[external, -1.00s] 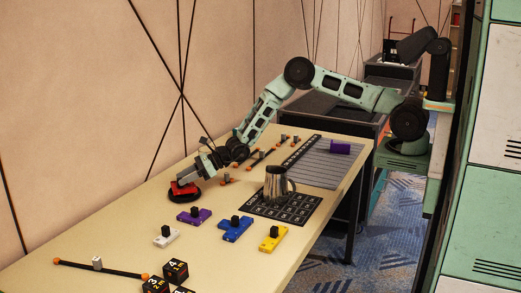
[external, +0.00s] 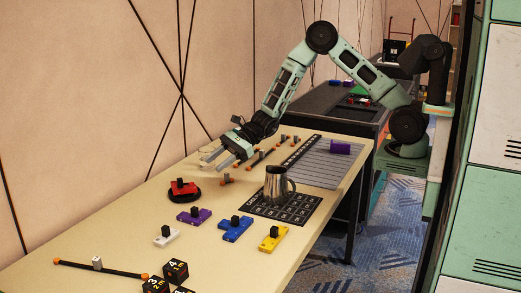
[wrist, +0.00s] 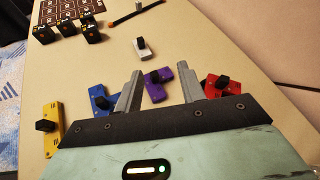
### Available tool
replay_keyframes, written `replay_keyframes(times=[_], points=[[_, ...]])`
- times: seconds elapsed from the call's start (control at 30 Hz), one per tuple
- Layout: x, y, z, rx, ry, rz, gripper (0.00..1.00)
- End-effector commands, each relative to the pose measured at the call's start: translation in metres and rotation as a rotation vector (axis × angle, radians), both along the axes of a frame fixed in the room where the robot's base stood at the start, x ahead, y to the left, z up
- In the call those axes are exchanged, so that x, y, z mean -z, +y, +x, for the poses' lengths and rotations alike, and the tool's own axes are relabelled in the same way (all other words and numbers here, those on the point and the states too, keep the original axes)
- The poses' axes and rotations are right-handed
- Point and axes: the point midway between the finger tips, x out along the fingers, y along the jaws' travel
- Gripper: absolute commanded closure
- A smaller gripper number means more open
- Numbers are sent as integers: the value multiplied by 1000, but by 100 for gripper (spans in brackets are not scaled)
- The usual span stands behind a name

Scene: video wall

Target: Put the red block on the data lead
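The red block (external: 184,184), with a black knob on top, rests on a round flat black thing (external: 185,197) near the wall side of the table. The black thing looks like a coiled lead, but I cannot tell for sure. My gripper (external: 212,161) is open and empty, above the table and apart from the red block, on its far side in the external view. In the wrist view my gripper (wrist: 157,82) shows its two fingers spread, and the red block (wrist: 214,80) is by the right finger, partly hidden by my gripper.
Purple (external: 194,215), white (external: 166,237), blue (external: 236,230) and yellow (external: 273,238) blocks lie nearby. A metal jug (external: 277,186) stands on a dark grid mat (external: 301,209). Black rods with orange ends (external: 101,268) and dark numbered cubes (external: 176,269) are also on the table.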

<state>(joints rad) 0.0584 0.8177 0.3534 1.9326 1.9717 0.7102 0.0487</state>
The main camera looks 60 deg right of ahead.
Motion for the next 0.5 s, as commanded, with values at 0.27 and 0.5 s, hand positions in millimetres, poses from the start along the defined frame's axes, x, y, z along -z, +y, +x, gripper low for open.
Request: replay_keyframes(times=[0.27, 0.5], points=[[-60, 49, -201, -847, -383, -356, 60], [-69, -7, -325, -1519, -735, -686, 60]])
